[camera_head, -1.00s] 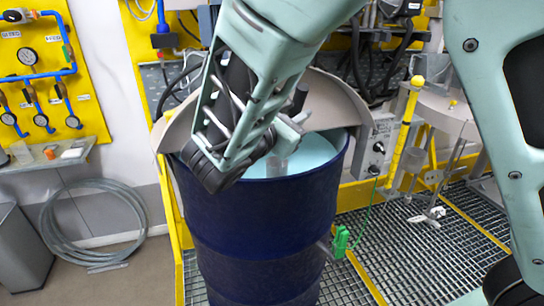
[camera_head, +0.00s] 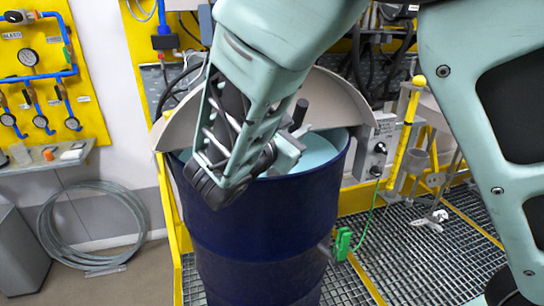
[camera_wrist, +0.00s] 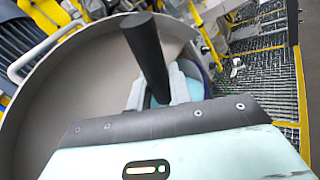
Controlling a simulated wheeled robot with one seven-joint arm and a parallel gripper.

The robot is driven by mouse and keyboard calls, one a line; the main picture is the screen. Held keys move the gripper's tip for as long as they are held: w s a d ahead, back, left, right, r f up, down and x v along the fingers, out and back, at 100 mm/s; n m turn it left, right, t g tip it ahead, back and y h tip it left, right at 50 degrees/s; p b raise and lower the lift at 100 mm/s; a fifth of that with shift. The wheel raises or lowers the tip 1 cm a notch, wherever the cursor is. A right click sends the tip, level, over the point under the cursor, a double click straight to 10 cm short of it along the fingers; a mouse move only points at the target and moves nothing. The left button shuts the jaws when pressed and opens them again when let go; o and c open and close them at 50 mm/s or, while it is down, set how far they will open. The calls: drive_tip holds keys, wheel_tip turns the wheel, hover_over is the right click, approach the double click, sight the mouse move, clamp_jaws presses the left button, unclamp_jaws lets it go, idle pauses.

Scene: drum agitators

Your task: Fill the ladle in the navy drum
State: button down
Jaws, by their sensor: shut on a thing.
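The navy drum (camera_head: 265,230) stands upright in the middle of the head view, with pale blue-green liquid (camera_head: 318,152) near its rim. My gripper (camera_head: 290,150) is over the drum's opening, low near the liquid. It is shut on the ladle's black handle (camera_head: 299,114), which sticks up above the fingers. In the wrist view the handle (camera_wrist: 148,58) rises, tilted, between the fingers (camera_wrist: 160,88) of my gripper. The ladle's bowl does not show; my gripper and the drum rim block the view, so I cannot tell how full it is.
A grey half lid (camera_head: 340,95) stands up behind the drum opening and also fills much of the wrist view (camera_wrist: 75,95). A yellow post (camera_head: 406,135) and a green clip (camera_head: 343,243) are to the right.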

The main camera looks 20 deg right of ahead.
drive_tip(key=shift+f+b, duration=1.6)
drive_tip(key=shift+f, duration=1.75)
drive_tip(key=shift+r, duration=0.15)
drive_tip(key=shift+r+p, duration=7.35)
drive_tip(key=shift+r, duration=0.65)
drive_tip(key=a+f+n+t+h+p, duration=0.1)
drive_tip(key=a+n+t+h, duration=0.1)
drive_tip(key=a, duration=0.5)
drive_tip(key=shift+a+n, duration=0.15)
drive_tip(key=shift+n, duration=0.15)
